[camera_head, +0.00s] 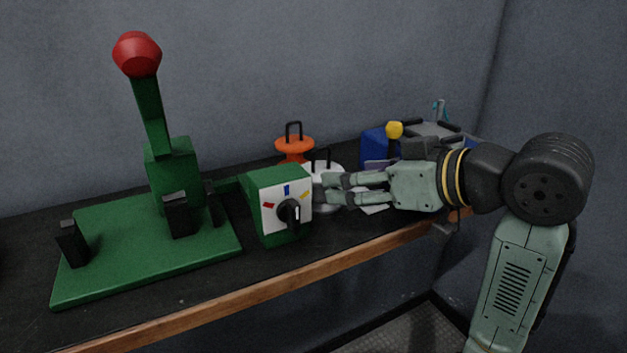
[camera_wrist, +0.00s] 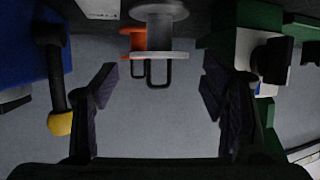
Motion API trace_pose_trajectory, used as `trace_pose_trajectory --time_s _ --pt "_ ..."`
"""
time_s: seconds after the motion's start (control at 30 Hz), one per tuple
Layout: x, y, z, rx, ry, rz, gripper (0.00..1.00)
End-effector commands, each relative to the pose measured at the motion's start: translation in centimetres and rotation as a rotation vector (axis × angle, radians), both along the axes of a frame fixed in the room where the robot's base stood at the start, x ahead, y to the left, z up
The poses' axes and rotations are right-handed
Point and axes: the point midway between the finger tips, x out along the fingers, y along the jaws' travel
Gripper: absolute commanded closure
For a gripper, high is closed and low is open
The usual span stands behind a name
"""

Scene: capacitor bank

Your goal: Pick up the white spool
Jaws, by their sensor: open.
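The white spool (camera_head: 326,167) stands on the dark bench top, partly hidden behind my gripper in the head view. It has a black loop handle on top. In the wrist view the white spool (camera_wrist: 160,14) appears upside down at the top centre, handle pointing down. My gripper (camera_head: 333,190) is open and empty, its fingers pointing left at the spool's near side. In the wrist view the fingertips (camera_wrist: 158,86) stand apart to either side, with the spool lying between their lines, farther out. Whether a finger touches it is not clear.
An orange spool (camera_head: 294,146) stands behind the white one. A green box with a dial (camera_head: 283,206) is close on the left, beside a green base with a red-knobbed lever (camera_head: 138,56). A blue object (camera_head: 373,147) with a yellow knob (camera_head: 394,130) sits behind my gripper.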

Motion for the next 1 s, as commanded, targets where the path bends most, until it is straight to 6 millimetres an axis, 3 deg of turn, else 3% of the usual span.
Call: trace_pose_trajectory --time_s 0.63,1.0 --pt "5.6 4.9 -3.4 0.000 0.002 0.003 0.34" --pt "6.2 5.4 -3.8 -0.001 -0.001 0.002 0.36"
